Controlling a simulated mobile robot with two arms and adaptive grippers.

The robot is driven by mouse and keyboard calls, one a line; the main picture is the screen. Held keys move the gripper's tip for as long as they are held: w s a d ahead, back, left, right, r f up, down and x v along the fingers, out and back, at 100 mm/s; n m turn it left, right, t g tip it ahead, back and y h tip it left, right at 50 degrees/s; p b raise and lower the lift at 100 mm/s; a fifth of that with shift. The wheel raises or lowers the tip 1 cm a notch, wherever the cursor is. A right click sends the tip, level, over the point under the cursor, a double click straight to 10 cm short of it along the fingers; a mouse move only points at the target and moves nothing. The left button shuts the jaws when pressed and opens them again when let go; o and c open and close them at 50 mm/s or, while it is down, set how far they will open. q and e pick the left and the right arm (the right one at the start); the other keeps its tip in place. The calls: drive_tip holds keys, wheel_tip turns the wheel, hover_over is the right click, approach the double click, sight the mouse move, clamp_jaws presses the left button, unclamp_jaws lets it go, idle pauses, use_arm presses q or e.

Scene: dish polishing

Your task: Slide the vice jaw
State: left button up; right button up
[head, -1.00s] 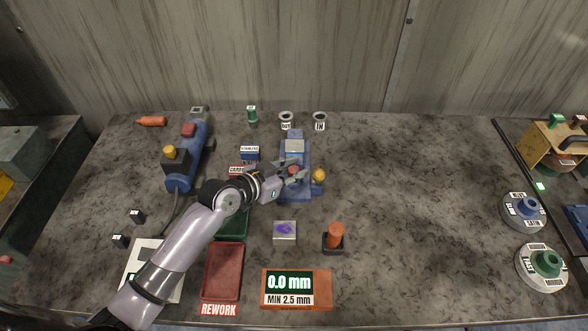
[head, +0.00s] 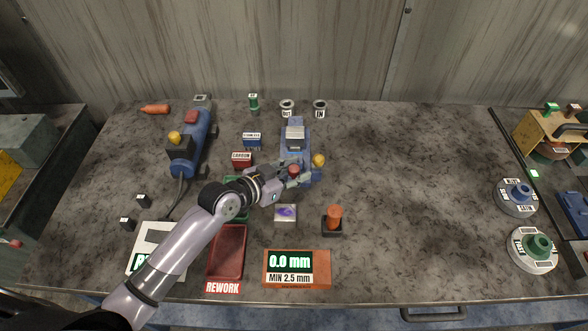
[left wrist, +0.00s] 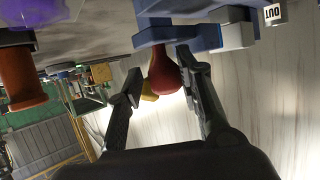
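The blue vice (head: 301,143) stands at the middle back of the bench, with a grey block (head: 295,132) on its far part. A red knob (head: 294,169) stands at its near part and also shows in the left wrist view (left wrist: 164,78). My left gripper (head: 295,170) is at the knob, with one finger on either side. In the left wrist view the right finger is against or very near the knob, and a narrow gap shows beside the left finger. My right gripper is out of view.
A yellow ball knob (head: 318,160) stands just right of the vice. An orange-handled tool (head: 334,218), a purple-marked plate (head: 286,212) and a gauge reading 0.0 mm (head: 297,268) lie nearer me. The red rework tray (head: 228,253) lies below my arm. The bench right of centre is clear.

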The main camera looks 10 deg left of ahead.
use_arm(q)
drive_tip(key=shift+w, duration=0.1)
drive_tip(key=shift+a, duration=0.1)
drive_tip(key=shift+a+r, duration=0.1)
drive_tip(key=v, duration=1.2)
